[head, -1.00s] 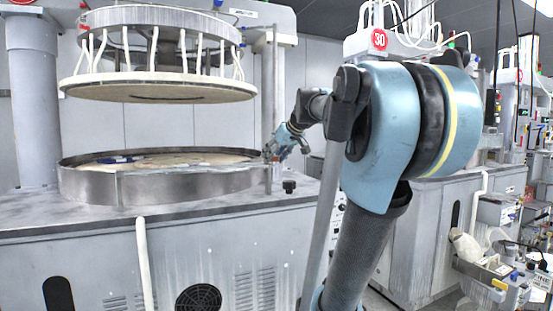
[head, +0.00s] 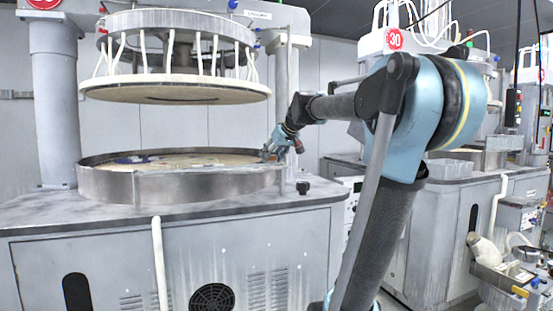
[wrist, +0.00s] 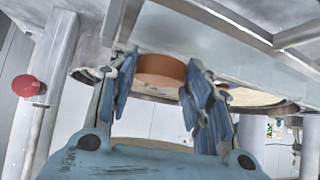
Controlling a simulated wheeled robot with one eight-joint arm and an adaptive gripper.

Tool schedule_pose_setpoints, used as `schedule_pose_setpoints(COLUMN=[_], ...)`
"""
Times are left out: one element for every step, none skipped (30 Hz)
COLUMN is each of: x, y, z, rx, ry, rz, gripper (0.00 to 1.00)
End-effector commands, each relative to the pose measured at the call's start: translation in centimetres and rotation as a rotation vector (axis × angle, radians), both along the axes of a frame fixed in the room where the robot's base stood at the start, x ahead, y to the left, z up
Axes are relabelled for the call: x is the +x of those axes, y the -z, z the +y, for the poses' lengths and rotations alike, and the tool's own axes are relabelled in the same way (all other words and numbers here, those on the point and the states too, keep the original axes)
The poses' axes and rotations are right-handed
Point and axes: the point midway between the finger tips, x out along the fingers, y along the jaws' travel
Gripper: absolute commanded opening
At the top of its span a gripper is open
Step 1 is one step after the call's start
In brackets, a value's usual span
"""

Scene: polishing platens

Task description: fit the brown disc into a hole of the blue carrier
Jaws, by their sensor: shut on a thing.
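My gripper (wrist: 163,92) is shut on the brown disc (wrist: 162,70), which shows between its two blue fingers in the wrist view. In the head view my gripper (head: 270,153) is small, at the right rim of the round platen (head: 190,186). The disc cannot be made out there. A dark blue patch, seemingly the blue carrier (head: 132,160), lies at the far left on the platen, well apart from my gripper. Its holes are too small to make out.
A metal wall rings the platen. A round upper plate (head: 175,92) with white hoses hangs above it, leaving an open gap. A small black knob (head: 303,187) stands on the machine top at right. A red knob (wrist: 27,86) shows in the wrist view.

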Motion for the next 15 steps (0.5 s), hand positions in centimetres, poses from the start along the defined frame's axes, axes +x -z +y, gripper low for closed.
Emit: schedule_pose_setpoints(x=[0.3, 0.5, 0.7, 0.9, 1.1, 1.3, 1.5, 1.6, 1.9, 2.1, 2.2, 2.4, 2.6, 2.8, 3.0], y=[0.0, 0.0, 0.0, 0.0, 0.0, 0.0, 0.0, 0.0, 0.0, 0.0, 0.0, 0.0, 0.0, 0.0, 0.0], z=[0.3, 0.5, 0.7, 0.9, 1.1, 1.3, 1.5, 1.6, 1.8, 2.0, 2.2, 2.4, 2.6, 2.8, 3.0], rx=[-0.001, -0.001, -0.001, -0.001, -0.001, 0.000, 0.000, 0.000, 0.000, 0.000, 0.000, -0.001, -0.002, -0.001, 0.000], ry=[-0.002, -0.002, -0.002, -0.002, -0.002, -0.002, -0.002, -0.001, -0.001, -0.001, -0.001, -0.001, -0.002, -0.001, -0.001], rz=[0.000, 0.000, 0.000, 0.000, 0.000, -0.001, -0.001, -0.001, -0.001, -0.001, -0.001, -0.002, -0.002, -0.002, -0.001], gripper=[0.21, 0.21, 0.21, 0.21, 0.21, 0.21, 0.21, 0.21, 0.21, 0.21, 0.21, 0.21, 0.21, 0.21, 0.21])
